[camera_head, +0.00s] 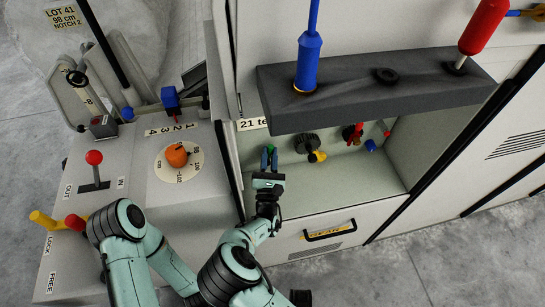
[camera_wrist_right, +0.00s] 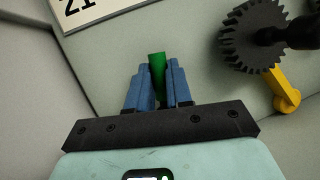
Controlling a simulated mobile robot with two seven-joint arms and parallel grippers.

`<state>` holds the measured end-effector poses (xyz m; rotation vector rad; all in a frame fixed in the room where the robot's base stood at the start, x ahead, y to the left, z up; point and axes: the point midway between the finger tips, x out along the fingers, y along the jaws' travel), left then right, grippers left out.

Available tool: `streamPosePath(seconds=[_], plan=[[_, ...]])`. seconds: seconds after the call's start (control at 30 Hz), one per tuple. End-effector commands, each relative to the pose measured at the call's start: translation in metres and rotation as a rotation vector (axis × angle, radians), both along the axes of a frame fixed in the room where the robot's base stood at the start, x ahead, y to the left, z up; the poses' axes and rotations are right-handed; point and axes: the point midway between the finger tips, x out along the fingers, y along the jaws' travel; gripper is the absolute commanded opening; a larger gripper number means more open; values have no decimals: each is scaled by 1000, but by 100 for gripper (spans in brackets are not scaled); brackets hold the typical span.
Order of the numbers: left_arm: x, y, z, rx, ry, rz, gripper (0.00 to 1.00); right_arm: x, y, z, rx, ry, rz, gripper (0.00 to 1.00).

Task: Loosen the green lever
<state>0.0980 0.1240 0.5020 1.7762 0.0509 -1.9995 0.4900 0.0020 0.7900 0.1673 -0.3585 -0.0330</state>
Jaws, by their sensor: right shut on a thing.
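The green lever (camera_wrist_right: 156,62) stands against the pale back wall inside an open recess of the machine. In the head view only a small green tip (camera_head: 270,148) shows between the fingers. My right gripper (camera_head: 269,158) reaches into the recess from the front. In the right wrist view its blue fingers (camera_wrist_right: 158,82) are closed around the lever from both sides. The lever's lower part is hidden between the fingers. My left gripper is not in view.
A black gear (camera_wrist_right: 254,35) and a yellow lever (camera_wrist_right: 286,90) sit right of the gripper. A dark shelf (camera_head: 370,95) with blue (camera_head: 308,62) and red (camera_head: 484,25) handles overhangs the recess. A console with an orange knob (camera_head: 176,155) stands left.

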Motion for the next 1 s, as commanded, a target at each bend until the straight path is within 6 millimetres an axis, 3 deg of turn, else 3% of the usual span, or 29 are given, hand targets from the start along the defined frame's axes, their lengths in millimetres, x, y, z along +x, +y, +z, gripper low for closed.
streamPosePath(seconds=[0.33, 0.9, 0.93, 1.0], plan=[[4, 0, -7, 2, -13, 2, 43, -1, 3, -1, -153, -30, 1, 0], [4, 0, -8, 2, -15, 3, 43, -1, 3, 0, -191, -37, 0, 0], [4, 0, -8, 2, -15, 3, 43, -1, 3, 0, -191, -36, 0, 23], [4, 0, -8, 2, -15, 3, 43, -1, 3, 0, -190, -36, 1, 45]])
